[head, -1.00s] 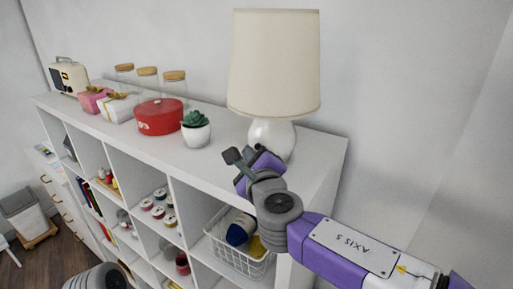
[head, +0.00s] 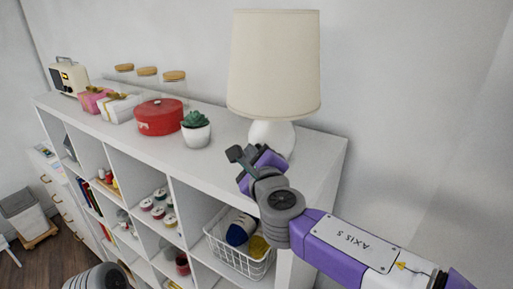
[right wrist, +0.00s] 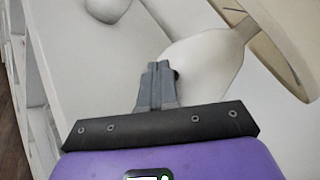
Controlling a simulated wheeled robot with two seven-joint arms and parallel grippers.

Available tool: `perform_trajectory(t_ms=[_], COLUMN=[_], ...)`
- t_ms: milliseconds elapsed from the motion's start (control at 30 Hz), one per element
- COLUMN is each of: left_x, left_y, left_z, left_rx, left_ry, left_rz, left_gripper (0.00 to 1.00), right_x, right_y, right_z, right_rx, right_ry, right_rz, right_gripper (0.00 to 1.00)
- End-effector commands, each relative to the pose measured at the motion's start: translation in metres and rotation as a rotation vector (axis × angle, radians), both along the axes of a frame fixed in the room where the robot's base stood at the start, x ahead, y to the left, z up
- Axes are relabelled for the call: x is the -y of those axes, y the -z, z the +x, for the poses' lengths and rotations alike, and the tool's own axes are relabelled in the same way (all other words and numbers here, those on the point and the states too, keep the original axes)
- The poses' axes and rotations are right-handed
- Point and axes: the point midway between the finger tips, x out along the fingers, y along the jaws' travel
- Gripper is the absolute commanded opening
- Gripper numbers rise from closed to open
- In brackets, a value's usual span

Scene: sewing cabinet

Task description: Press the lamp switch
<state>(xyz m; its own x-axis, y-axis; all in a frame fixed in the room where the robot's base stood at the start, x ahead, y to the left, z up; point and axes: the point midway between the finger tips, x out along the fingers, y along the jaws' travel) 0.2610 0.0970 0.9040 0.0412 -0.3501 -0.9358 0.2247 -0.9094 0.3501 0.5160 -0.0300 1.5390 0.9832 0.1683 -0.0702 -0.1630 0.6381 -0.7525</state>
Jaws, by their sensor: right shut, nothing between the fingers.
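The lamp stands on the right end of the white shelf unit, with a cream shade (head: 274,65) and a rounded white base (head: 272,134). In the right wrist view its base (right wrist: 212,58) lies on its side in the picture. A small dark spot, perhaps the switch (right wrist: 177,74), shows on the base just right of my fingertips and is partly hidden by them. My right gripper (head: 238,154) is in front of the lamp base, low over the shelf top. In the right wrist view its fingers (right wrist: 157,68) are shut and empty, close to the base; I cannot tell whether they touch.
A potted succulent (head: 196,129) stands left of the lamp, with a red round tin (head: 159,117), gift boxes (head: 118,107) and corked glass jars (head: 174,77) further left. A wire basket (head: 238,258) with yarn sits in the compartment below. The wall is close behind.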

Motion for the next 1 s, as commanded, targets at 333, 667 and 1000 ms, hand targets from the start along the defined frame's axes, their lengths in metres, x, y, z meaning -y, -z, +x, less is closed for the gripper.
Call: perform_trajectory(t_ms=[333, 667, 1000], left_x=[0.0000, 0.0000, 0.0001], left_y=[0.0000, -0.0003, -0.0013], left_z=[0.0000, 0.0000, 0.0000], left_rx=[0.000, 0.000, 0.000], left_ry=[0.000, 0.000, 0.000], left_rz=[0.000, 0.000, 0.000], left_gripper=[1.00, 1.00, 1.00], right_x=[0.0004, 0.0008, -0.0050], right_y=[0.0004, 0.0004, 0.0008], right_z=[0.0005, 0.0011, -0.0070], right_rx=[-0.001, -0.001, -0.001], right_ry=[0.001, 0.001, 0.000], right_rz=[0.000, 0.000, 0.000], right_gripper=[0.00, 0.00, 0.00])
